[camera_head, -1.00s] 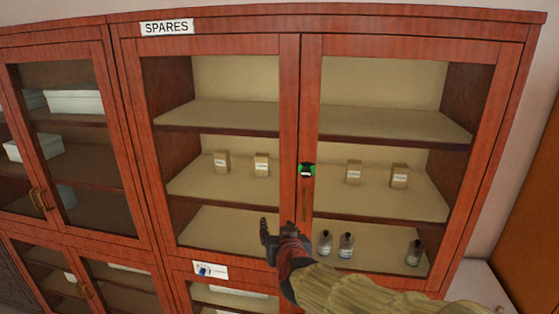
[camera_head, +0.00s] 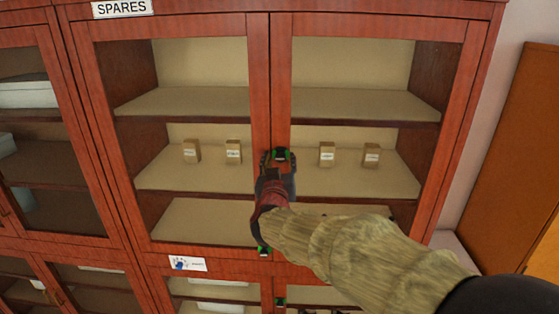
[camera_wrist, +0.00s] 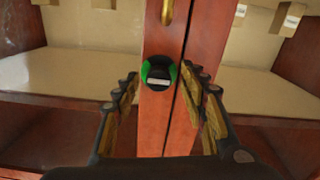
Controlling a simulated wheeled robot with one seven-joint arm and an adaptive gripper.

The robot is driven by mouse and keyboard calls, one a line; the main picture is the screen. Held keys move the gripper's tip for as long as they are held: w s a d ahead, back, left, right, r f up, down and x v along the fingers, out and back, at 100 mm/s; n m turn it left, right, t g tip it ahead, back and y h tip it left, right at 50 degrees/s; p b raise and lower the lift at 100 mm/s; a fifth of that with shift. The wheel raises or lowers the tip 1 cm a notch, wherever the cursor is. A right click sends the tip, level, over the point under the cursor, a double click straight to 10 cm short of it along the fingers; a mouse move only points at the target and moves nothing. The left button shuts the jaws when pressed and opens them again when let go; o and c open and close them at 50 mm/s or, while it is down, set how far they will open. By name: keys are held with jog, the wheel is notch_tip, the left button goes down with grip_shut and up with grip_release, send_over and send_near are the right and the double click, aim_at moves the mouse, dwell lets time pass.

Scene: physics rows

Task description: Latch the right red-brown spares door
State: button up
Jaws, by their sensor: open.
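The right red-brown spares door (camera_head: 456,120) is glazed and looks closed, side by side with the left spares door (camera_head: 105,120). A round black and green latch knob (camera_head: 281,154) with a pale bar sits on its inner stile. My gripper (camera_head: 278,158) is open at the knob and partly covers it. The wrist view looks upside down; there the knob (camera_wrist: 159,73) lies between my spread fingers (camera_wrist: 160,85), with a gap on each side. A brass handle (camera_wrist: 167,10) shows beside the knob, at the picture's top edge. Whether the fingertips touch the stile I cannot tell.
The SPARES sign (camera_head: 122,8) is on the frame at upper left. Small boxes (camera_head: 327,153) stand on the middle shelf behind the glass. More glazed cabinets stand left and below. An orange-brown panel (camera_head: 520,170) stands at the right. My sleeved arm hides the lower right shelf.

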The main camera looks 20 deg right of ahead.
jog(key=shift+w+d, duration=0.2)
jog(key=shift+w, duration=0.1)
jog(key=shift+c, duration=0.4)
grip_shut()
